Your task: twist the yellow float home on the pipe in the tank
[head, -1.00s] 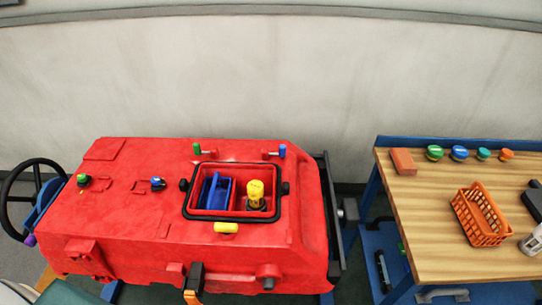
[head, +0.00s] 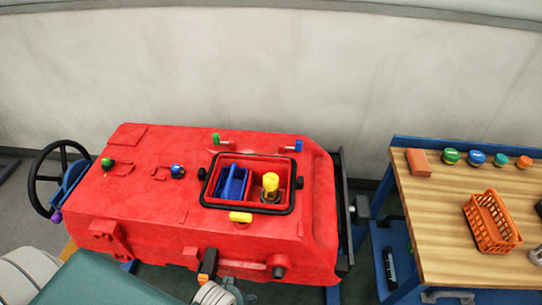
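The yellow float (head: 271,181) stands upright on a dark pipe in the right compartment of the tank (head: 212,186), an opening with a black rim in the red machine. The base of the pipe is dark with a yellowish part and is partly hidden by the float. I cannot tell how far the float is seated.
A blue part (head: 232,182) fills the left compartment. The red machine (head: 140,200) has a steering wheel (head: 37,180) at left. A wooden bench (head: 440,225) with an orange basket (head: 488,236) stands at right.

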